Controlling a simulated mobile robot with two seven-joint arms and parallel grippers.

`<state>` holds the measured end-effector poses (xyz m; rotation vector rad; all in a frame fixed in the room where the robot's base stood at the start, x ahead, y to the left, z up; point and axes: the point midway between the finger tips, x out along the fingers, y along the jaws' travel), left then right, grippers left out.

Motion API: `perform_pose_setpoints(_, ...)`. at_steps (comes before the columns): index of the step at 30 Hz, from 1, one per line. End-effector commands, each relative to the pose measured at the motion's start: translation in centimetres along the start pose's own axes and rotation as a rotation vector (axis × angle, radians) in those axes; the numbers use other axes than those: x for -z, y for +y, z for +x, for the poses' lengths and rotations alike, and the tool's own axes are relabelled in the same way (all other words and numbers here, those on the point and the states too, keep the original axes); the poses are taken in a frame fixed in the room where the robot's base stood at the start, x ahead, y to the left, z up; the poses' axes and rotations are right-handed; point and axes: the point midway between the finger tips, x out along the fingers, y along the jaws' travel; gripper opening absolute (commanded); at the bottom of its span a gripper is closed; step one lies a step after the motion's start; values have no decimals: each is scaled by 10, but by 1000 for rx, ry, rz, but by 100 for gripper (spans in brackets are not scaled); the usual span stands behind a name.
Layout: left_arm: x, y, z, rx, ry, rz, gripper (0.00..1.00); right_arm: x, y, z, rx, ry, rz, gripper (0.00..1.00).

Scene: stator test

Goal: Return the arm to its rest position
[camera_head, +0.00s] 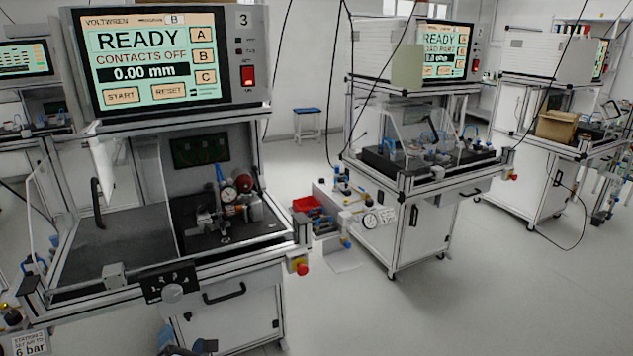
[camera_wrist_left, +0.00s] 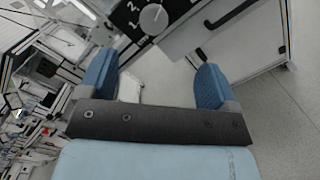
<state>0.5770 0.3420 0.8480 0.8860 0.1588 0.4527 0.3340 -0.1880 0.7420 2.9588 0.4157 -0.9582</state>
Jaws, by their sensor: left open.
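My left gripper (camera_head: 186,342) shows only in part at the bottom edge of the head view, low in front of the station numbered 3. In the left wrist view, its two blue fingers (camera_wrist_left: 153,82) are wide apart with nothing between them. My right gripper is in neither view. The station's numbered rotary knob (camera_head: 172,292) sits on its front edge above the left gripper; it also shows at the top of the left wrist view (camera_wrist_left: 152,18), apart from the fingers.
The station's screen (camera_head: 152,58) reads READY, CONTACTS OFF, 0.00 mm. A drawer handle (camera_head: 224,293) and red stop button (camera_head: 301,268) stick out at its front. A second station (camera_head: 420,235) stands to the right. Grey floor (camera_head: 480,300) at the front right is clear.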

Motion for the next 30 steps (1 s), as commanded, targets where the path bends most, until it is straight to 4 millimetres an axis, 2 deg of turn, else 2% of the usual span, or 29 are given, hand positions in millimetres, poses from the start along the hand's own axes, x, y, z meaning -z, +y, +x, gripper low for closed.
perform_pose_setpoints(5, -24, -24, -68, 88, -313, 534, 84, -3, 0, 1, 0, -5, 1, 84)
perform_pose_setpoints(8, -30, -46, -117, 146, -518, 899, 84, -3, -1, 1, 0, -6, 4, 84)
perform_pose_setpoints(12, -22, -73, -183, 221, -768, 1355, 84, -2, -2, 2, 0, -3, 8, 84)
perform_pose_setpoints(18, 6, -90, -252, 306, -1021, 1832, 84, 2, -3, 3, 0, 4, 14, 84)
perform_pose_setpoints(23, 33, -90, -293, 370, -1180, 2145, 84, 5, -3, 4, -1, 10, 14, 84)
perform_pose_setpoints(24, 25, -78, -293, 367, -1186, 2168, 84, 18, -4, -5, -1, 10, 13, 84)
perform_pose_setpoints(30, 1, -44, -289, 349, -1176, 2176, 84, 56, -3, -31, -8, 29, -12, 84)
